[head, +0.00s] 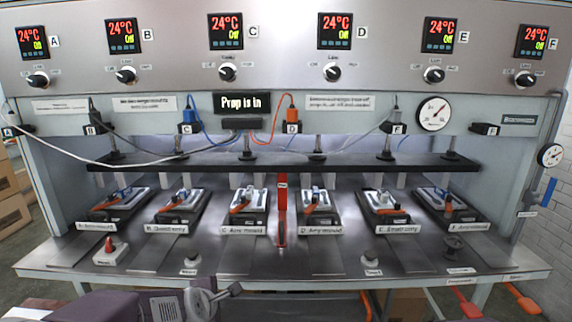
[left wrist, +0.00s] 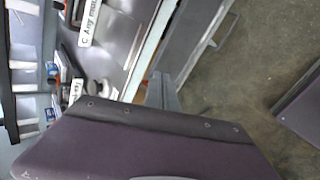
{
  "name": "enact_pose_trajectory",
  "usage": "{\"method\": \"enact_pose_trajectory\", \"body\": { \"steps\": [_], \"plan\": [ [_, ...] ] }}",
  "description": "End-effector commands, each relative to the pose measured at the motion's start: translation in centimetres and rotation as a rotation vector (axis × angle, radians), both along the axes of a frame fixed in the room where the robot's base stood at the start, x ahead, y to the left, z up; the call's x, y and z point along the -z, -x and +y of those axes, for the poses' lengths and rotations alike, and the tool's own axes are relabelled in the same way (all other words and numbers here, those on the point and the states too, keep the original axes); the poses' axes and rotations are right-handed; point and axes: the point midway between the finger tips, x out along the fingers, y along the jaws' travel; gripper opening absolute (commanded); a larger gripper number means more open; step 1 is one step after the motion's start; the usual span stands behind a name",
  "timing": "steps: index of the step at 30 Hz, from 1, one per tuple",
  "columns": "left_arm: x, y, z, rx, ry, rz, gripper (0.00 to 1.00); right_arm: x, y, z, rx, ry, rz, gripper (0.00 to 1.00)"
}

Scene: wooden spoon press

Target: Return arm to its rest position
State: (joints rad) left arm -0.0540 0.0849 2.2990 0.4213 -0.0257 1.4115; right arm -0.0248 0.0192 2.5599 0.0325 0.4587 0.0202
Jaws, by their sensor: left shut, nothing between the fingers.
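My left arm lies low at the bottom left of the head view, in front of the bench. My left gripper (head: 230,290) is shut and empty, in front of the bench's front edge, close to a small round knob on the bench top in the picture. It touches none of the moulds. In the left wrist view a purple and dark grey part of my own body fills the lower half. My right gripper is not in view.
The press bench (head: 320,262) carries several moulds, including C (head: 248,208) and D (head: 315,207), under a dark press plate (head: 290,162). A red prop (head: 282,215) stands in the middle. A sign (head: 242,103) reads "Prop is in". Bare floor (left wrist: 255,60) shows beside the bench.

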Motion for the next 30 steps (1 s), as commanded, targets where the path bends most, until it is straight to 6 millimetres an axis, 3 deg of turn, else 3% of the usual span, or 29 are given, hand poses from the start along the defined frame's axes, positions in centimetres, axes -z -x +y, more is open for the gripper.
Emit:
{"method": "enact_pose_trajectory", "body": {
  "steps": [1,3,6,10,14,16,24,27,30],
  "plan": [
    [2.2,3.2,0.3,0.172,-0.139,0.095,0.00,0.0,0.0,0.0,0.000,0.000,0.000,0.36],
    [5.0,7.8,0.4,0.459,-0.325,0.224,0.00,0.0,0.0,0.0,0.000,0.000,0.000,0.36],
    [7.9,13.3,0.4,0.848,-0.513,0.362,0.00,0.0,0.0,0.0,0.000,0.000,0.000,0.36],
    [9.8,18.3,1.0,1.273,-0.658,0.465,0.00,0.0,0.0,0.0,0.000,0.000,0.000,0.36],
    [10.1,20.2,1.2,1.596,-0.754,0.465,0.00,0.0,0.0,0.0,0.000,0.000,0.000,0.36],
    [6.7,20.0,1.2,1.626,-0.772,0.453,0.00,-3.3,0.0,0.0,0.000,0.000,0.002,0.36],
    [-1.4,20.0,1.1,1.620,-0.770,0.452,0.00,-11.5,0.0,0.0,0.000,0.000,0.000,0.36],
    [-3.1,19.9,1.1,1.620,-0.771,0.451,0.00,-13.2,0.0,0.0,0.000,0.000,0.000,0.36],
    [-3.6,19.9,1.1,1.618,-0.771,0.451,0.00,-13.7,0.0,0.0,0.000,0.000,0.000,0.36]
  ]
}}
